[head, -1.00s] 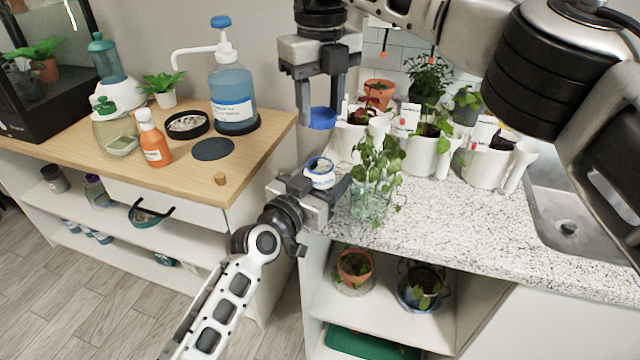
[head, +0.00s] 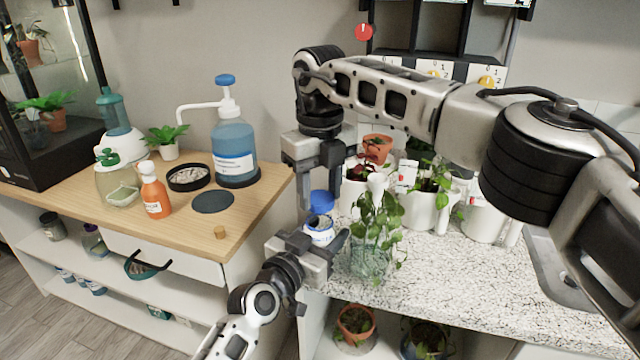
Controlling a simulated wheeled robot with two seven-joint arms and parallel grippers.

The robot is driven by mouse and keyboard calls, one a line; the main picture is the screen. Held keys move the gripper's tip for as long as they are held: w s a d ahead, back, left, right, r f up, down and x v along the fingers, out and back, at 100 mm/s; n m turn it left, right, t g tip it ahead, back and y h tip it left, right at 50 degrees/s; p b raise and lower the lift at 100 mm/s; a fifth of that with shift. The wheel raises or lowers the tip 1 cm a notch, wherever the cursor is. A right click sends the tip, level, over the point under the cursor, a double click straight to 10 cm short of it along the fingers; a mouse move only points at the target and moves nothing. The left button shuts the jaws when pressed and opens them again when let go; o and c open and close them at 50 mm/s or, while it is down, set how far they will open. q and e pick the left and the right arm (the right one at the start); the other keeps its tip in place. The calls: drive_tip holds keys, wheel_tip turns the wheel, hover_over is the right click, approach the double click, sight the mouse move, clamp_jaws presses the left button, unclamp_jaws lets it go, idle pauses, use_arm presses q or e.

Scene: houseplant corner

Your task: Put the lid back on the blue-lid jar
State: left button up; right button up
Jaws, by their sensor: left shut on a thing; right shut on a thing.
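The jar (head: 319,238) is small and white with a blue label, held upright at the gap between the wooden cabinet and the speckled counter. My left gripper (head: 322,248) is shut on the jar from the lower left. The blue lid (head: 321,200) is in my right gripper (head: 320,190), which points down from above and is shut on it.
A glass vase with a leafy cutting (head: 372,250) stands close to the right of the jar. White pots (head: 420,208) line the speckled counter (head: 450,262) behind it.

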sight(320, 236)
drive_tip(key=shift+f, duration=0.85)
drive_tip(key=shift+f, duration=0.6)
idle(0.3)
